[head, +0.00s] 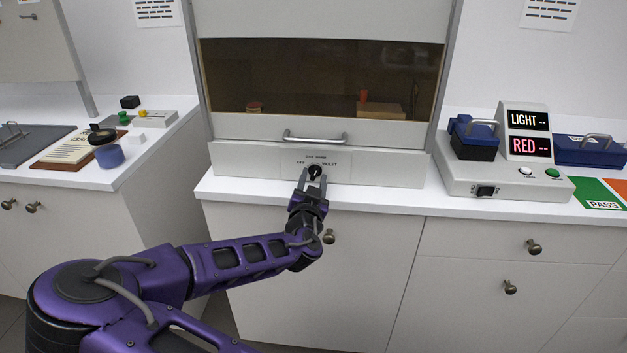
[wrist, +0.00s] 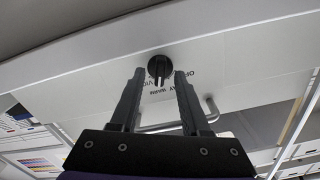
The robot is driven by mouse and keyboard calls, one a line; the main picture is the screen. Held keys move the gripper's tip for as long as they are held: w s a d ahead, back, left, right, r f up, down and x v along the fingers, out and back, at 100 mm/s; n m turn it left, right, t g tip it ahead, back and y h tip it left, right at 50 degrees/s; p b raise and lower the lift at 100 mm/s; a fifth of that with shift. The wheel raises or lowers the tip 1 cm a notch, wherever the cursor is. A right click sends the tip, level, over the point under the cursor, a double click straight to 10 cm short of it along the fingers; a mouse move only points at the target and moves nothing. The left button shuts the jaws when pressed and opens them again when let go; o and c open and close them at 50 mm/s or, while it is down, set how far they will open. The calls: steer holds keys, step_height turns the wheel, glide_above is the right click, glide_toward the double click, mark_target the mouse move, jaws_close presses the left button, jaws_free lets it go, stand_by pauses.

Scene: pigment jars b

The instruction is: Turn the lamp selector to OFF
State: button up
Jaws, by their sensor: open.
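The lamp selector is a small black round knob (head: 315,170) on the pale panel below the glass-fronted cabinet. The labels around it are small; OFF is at its left and VIOLET at its right in the head view. In the wrist view the knob (wrist: 160,67) appears with the lettering upside down. I cannot tell surely which label it points to. My gripper (head: 311,180) is open in front of the knob. In the wrist view my gripper (wrist: 158,74) has a fingertip on each side of the knob, with gaps; contact is not visible.
A metal handle (head: 315,137) is just above the selector on the cabinet's sash. A grey console (head: 465,176) with LIGHT and RED displays stands at right. A jar (head: 108,153) and small items are on the left counter. Drawer knobs (head: 329,236) stick out below.

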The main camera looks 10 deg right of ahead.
jaws_close()
stand_by(0.6)
steer(key=n, duration=0.7)
steer(key=shift+a+n, duration=0.1)
steer(key=shift+n, duration=0.2)
steer(key=n, duration=0.4)
steer(key=shift+n, duration=2.1)
